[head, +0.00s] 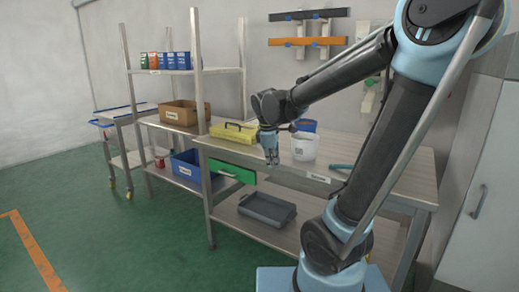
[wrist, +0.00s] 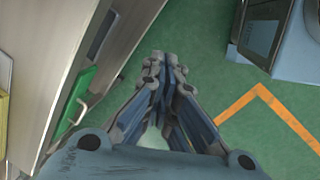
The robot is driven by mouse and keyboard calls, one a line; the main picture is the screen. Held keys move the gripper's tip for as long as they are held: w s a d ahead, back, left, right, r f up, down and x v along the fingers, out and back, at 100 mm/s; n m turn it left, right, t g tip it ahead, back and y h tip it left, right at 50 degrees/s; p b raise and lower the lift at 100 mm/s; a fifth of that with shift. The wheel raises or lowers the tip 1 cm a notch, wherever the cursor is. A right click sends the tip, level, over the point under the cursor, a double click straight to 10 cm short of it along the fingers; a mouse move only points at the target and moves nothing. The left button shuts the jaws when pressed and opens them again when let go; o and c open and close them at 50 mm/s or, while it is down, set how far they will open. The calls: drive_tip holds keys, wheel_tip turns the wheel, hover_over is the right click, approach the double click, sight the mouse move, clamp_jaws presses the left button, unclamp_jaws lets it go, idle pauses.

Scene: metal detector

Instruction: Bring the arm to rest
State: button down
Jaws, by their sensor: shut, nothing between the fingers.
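My arm reaches left across the head view, in front of the workbench (head: 405,182). My gripper (head: 271,160) points down near the bench's front edge, beside a yellow case (head: 233,133) and a white bucket (head: 304,147). In the wrist view, my gripper (wrist: 163,62) has its blue fingers drawn together at the tips, with nothing between them. Green floor (wrist: 205,45) shows beyond the fingertips.
A green drawer front (head: 232,173) sits below the bench top; its handle also shows in the wrist view (wrist: 78,108). A grey tray (head: 267,209) lies on the lower shelf. A cardboard box (head: 184,113) stands further left. Open green floor (head: 120,240) lies at the left front.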

drive_tip(key=s+d+f+m, duration=0.4)
drive_tip(key=s+d+m, duration=0.3)
drive_tip(key=s, duration=0.2)
drive_tip(key=s+d+f+m+y, duration=0.1)
drive_tip(key=s+d+f+m, duration=0.4)
drive_tip(key=s+d+m, duration=0.2)
drive_tip(key=shift+s+f+m, duration=0.3)
drive_tip(key=shift+s+m, duration=0.5)
drive_tip(key=shift+s, duration=0.3)
